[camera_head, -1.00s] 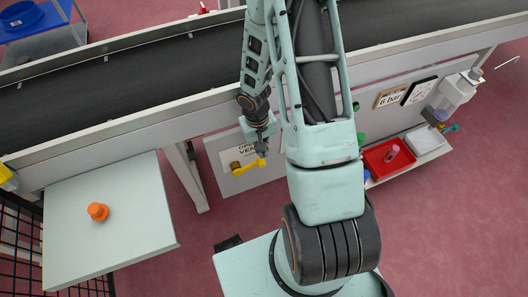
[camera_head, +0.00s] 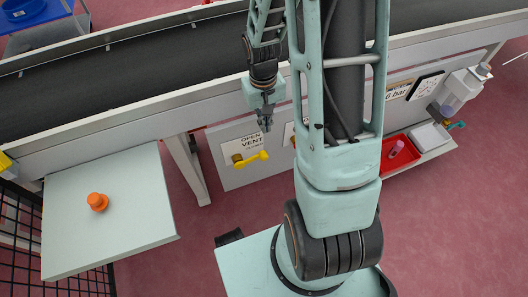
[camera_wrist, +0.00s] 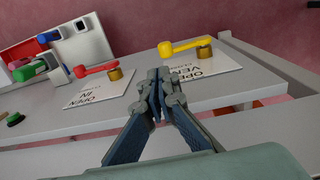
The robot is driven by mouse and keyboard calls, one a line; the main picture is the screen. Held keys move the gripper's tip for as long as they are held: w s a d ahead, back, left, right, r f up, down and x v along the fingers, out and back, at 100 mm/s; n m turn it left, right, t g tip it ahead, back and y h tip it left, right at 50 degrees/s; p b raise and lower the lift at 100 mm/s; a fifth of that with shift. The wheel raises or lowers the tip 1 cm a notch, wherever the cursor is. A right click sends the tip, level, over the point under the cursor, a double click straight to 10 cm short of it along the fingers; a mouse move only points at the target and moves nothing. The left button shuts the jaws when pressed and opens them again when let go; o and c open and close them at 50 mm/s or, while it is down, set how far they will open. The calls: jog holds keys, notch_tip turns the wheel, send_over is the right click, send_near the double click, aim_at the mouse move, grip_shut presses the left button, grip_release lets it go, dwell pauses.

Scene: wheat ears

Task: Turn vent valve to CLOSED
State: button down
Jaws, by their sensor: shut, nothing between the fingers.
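The vent valve has a yellow handle (camera_head: 252,158) on a brass hub (camera_head: 237,159), in front of a white sign (camera_head: 240,146) reading OPEN and VENT; its smaller lettering is unclear. In the head view the handle points right. The yellow handle (camera_wrist: 180,46) also shows in the wrist view, pointing left from its hub (camera_wrist: 204,53). My gripper (camera_head: 265,125) is shut and empty, above the handle's free end in the head view and apart from it. In the wrist view my gripper's closed fingers (camera_wrist: 158,82) lie below and left of the handle.
A red valve handle (camera_wrist: 96,69) on a second sign (camera_wrist: 100,88) stands beside the vent valve. A conveyor (camera_head: 130,85) runs above the valve panel.

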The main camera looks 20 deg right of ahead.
aim_at(266, 154)
jog(key=f+b, duration=0.2)
jog(key=f, duration=0.5)
jog(key=f+b, duration=0.3)
jog(key=f, duration=0.3)
jog(key=shift+a+f, duration=0.2)
jog(key=shift+f, duration=0.2)
jog(key=shift+w, duration=0.1)
jog(key=shift+d+f+b, duration=0.35)
jog(key=shift+f+b, duration=0.1)
jog(key=shift+f, duration=0.05)
jog(key=shift+r, duration=0.15)
